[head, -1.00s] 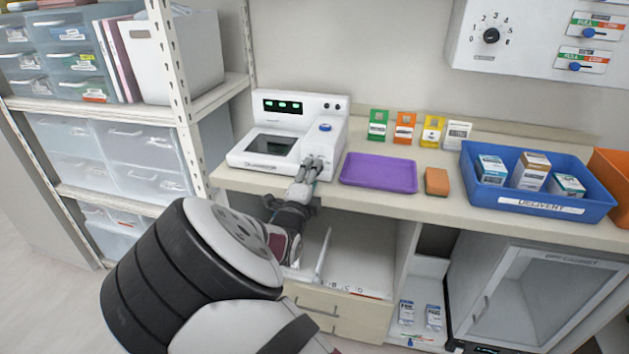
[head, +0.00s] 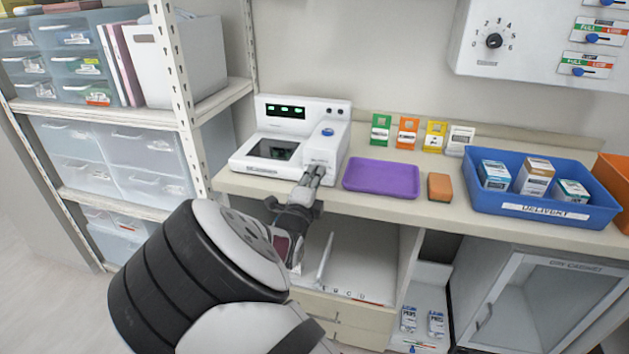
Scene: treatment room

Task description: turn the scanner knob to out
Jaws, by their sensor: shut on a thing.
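The white scanner (head: 318,150) stands on the counter at the left, with a dark window, green display lights and a blue button on top. My gripper (head: 314,172) is at the scanner's front right face, shut on the scanner knob. The fingers cover the knob, so its pointer and its setting cannot be read. My arm reaches up to it from the lower left.
A purple tray (head: 381,179) and an orange sponge (head: 440,187) lie right of the scanner. A blue bin (head: 543,211) with boxes stands further right. Small coloured cards stand behind. A shelf post (head: 181,110) rises close on the left.

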